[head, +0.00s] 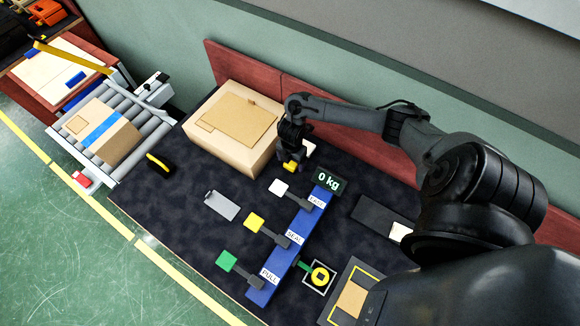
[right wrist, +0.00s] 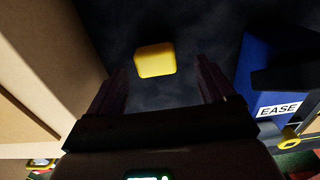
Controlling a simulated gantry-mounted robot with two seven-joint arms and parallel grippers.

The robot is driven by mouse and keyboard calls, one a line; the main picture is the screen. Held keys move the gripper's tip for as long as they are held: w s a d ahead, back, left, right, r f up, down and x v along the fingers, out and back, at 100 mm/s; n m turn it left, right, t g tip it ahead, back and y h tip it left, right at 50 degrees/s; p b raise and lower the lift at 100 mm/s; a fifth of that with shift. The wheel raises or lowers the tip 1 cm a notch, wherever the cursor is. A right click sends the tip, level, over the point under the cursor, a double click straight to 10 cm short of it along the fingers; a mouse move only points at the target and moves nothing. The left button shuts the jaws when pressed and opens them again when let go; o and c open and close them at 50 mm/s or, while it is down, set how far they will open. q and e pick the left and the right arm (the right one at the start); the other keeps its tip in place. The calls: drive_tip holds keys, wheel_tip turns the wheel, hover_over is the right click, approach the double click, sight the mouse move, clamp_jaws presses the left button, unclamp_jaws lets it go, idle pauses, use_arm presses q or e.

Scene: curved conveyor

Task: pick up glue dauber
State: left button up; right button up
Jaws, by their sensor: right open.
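A small yellow rounded block (head: 290,166), probably the glue dauber, sits on the dark tabletop beside the large cardboard box. In the right wrist view the yellow block (right wrist: 155,60) lies ahead of the fingertips, roughly midway between the two fingers. My right gripper (head: 291,158) is open and empty, pointing down over the block and partly hiding it in the head view. I cannot tell whether the fingers touch it. My left gripper is not in view.
The cardboard box (head: 206,143) stands close on the left of the right gripper. A blue labelled bar (head: 290,243) with several coloured paddles and a 0 kg display (head: 327,180) lies on the right. A roller conveyor (head: 70,140) holds another box at the far left.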

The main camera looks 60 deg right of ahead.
sight(290, 164)
drive_tip(key=f, duration=0.2)
drive_tip(key=f+b, duration=0.1)
drive_tip(key=f, duration=0.1)
drive_tip(key=shift+w, duration=0.25)
drive_tip(key=shift+f, duration=0.6)
drive_tip(key=c, duration=1.1)
drive_tip(key=shift+o, duration=0.2)
wheel_tip(290, 164, up, 10)
drive_tip(key=shift+r+p, duration=0.1)
drive_tip(key=shift+p, duration=1.05)
